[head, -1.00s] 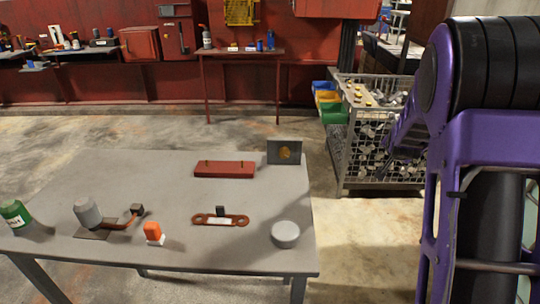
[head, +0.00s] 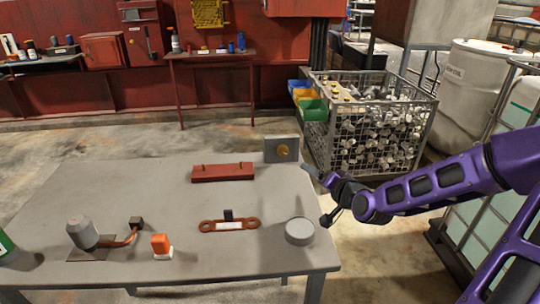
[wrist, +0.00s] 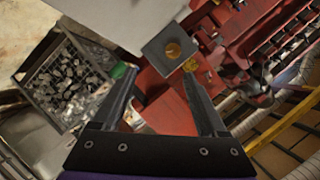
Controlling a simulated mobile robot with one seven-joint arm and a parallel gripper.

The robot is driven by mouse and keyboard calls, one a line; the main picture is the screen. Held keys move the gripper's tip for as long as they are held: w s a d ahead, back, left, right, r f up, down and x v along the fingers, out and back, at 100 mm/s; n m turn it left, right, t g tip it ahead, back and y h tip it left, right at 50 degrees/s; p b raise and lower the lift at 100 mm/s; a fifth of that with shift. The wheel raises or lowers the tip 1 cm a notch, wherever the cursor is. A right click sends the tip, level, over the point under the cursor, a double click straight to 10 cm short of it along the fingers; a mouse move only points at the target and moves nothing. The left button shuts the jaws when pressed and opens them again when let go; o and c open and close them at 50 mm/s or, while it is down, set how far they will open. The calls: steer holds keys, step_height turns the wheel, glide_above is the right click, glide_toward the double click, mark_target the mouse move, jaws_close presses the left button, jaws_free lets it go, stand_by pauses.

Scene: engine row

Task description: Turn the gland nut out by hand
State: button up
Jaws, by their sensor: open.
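The gland nut (head: 283,150) is a small round brass piece on the face of an upright grey plate (head: 270,155) at the table's far right corner. It also shows in the wrist view (wrist: 172,50), ahead of my fingertips. My gripper (head: 313,195) is off the table's right edge, to the right of the plate and a little lower in the picture. Its fingers stand wide apart with nothing between them in the wrist view (wrist: 159,74). They are apart from the nut.
The grey table (head: 140,190) also holds a red block (head: 222,173), a rust-brown link (head: 228,225), a grey round lid (head: 299,231), an orange-and-white item (head: 161,245) and a grey cylinder (head: 82,233). A wire cage of metal parts (head: 372,130) stands behind my arm.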

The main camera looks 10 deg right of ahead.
steer(key=a+r, duration=0.1)
steer(key=r, duration=0.1)
steer(key=b, duration=0.3)
glide_toward(284, 152)
steer(key=shift+t, duration=0.4)
steer(key=x, duration=0.8)
steer(key=shift+w+a+f, duration=0.15)
steer(key=shift+w+f, duration=0.1)
steer(key=shift+f, duration=0.2)
jaws_close()
